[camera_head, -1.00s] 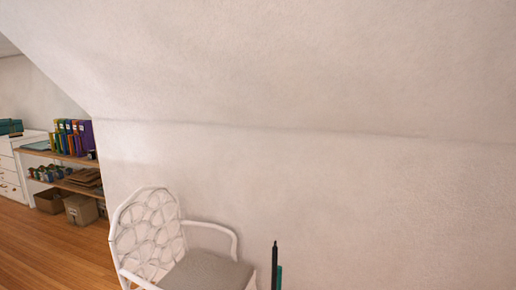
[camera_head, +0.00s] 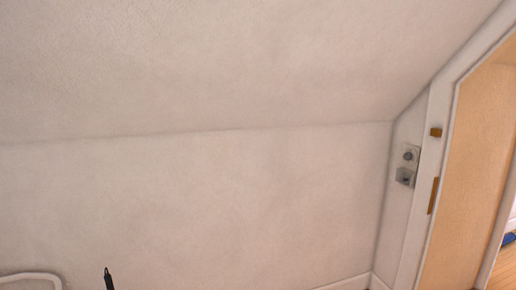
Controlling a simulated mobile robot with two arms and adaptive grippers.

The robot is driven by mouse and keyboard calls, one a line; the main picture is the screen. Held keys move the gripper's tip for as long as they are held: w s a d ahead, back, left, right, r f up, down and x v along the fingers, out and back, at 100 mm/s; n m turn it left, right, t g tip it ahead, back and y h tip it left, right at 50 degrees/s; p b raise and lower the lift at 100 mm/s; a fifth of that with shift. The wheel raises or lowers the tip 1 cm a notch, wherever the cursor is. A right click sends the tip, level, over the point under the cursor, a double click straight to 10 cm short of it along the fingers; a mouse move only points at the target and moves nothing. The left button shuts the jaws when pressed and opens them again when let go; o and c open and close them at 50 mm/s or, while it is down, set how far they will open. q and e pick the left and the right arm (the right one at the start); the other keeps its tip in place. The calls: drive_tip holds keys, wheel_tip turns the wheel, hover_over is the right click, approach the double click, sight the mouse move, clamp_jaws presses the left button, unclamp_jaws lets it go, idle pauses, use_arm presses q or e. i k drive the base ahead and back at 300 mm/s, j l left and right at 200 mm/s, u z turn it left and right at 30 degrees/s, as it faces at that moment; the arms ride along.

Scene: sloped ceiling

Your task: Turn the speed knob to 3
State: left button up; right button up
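A small grey plate with a round dark knob (camera_head: 408,156) is on the short wall at the right, beside the door frame. Just below it is a second grey unit (camera_head: 404,177), boxier, with a small dark spot. Both are too small and distant for me to read any marks or tell the knob's setting. Neither of my grippers is in view.
A white door frame (camera_head: 422,185) with brass-coloured plates stands right of the knob, around an orange-tan panel (camera_head: 482,150). A white chair's top edge (camera_head: 30,277) and a dark thin upright object (camera_head: 109,279) show at the bottom left. The ceiling slopes above the wall.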

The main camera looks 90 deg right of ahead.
sight(407, 156)
drive_tip(key=z, duration=1.9)
